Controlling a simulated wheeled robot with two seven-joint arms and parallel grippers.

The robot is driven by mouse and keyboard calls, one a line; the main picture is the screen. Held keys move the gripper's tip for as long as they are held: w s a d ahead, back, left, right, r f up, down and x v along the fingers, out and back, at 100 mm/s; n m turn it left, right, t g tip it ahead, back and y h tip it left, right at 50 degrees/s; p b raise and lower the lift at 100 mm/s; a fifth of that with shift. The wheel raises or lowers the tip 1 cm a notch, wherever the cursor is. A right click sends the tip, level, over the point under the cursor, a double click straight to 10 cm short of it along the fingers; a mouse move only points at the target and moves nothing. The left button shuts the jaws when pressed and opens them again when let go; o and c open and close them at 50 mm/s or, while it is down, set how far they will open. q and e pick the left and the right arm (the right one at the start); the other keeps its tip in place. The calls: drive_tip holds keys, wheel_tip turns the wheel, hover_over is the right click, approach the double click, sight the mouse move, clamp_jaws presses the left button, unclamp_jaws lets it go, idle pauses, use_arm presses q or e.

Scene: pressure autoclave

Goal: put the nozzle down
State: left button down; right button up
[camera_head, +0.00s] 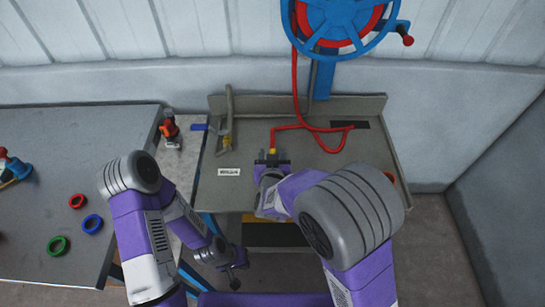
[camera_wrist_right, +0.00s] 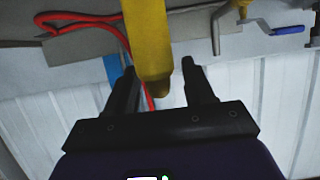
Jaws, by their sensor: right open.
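The yellow nozzle (camera_head: 272,151) is at the end of the red hose (camera_head: 294,90), over the grey bench top (camera_head: 320,165). In the right wrist view the yellow nozzle (camera_wrist_right: 150,40) reaches down from the top edge, with its tip between my fingers. My right gripper (camera_head: 272,160) is open around it, with gaps visible on both sides; the gripper also shows in the right wrist view (camera_wrist_right: 160,88). Whether the nozzle rests on the bench is unclear. My left gripper (camera_head: 238,268) hangs low in front of the bench, away from the nozzle; its jaws are too small to read.
A blue hose reel (camera_head: 340,22) is on the back wall. A pipe with a blue-handled valve (camera_head: 226,128) stands at the bench's left. A red device (camera_head: 170,130) and a side table (camera_head: 60,135) with coloured rings are farther left. The bench's right part is mostly clear.

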drive_tip(key=shift+r, duration=0.2)
drive_tip(key=v, duration=1.2)
drive_tip(key=shift+b, duration=0.4)
drive_tip(key=shift+s+f, duration=0.1)
